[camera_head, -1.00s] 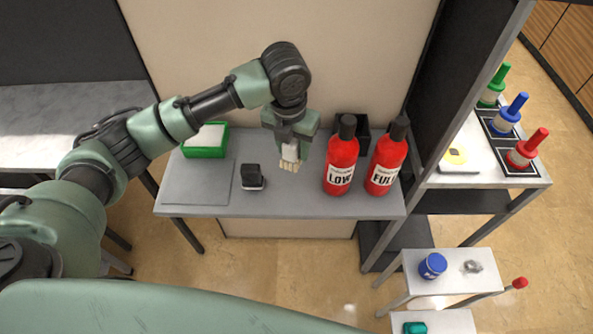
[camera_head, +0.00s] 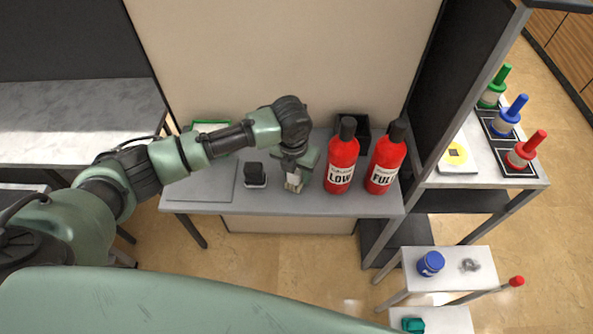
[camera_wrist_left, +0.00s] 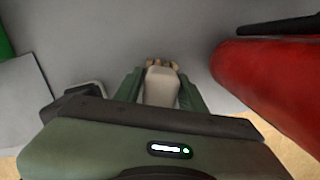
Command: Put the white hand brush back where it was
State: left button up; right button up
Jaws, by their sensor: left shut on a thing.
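The white hand brush (camera_head: 293,183) is held by my left gripper (camera_head: 297,177), low over the grey table or touching it, left of the red LOW bottle. In the left wrist view the pale brush handle (camera_wrist_left: 161,86) stands between the two green fingers of the left gripper (camera_wrist_left: 159,92), with tan bristles at its far end. I cannot tell whether the bristles touch the table. My right gripper is in neither view.
The red LOW bottle (camera_head: 341,160) stands close on the right, with the FULL bottle (camera_head: 385,163) beyond it. The grey table (camera_head: 325,207) is bare in front. A green box (camera_head: 209,126) is partly hidden by my arm.

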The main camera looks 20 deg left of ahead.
pick_arm(q)
jog(key=shift+f, duration=0.15)
jog(key=o, duration=1.3)
jog(key=r, duration=0.4)
jog(key=s+r+b, duration=0.1)
jog(key=r, duration=0.3)
jog(key=r+b, duration=0.1)
jog(key=r, duration=0.3)
jog(key=shift+s+a+r, duration=0.1)
jog(key=shift+s+r, duration=0.1)
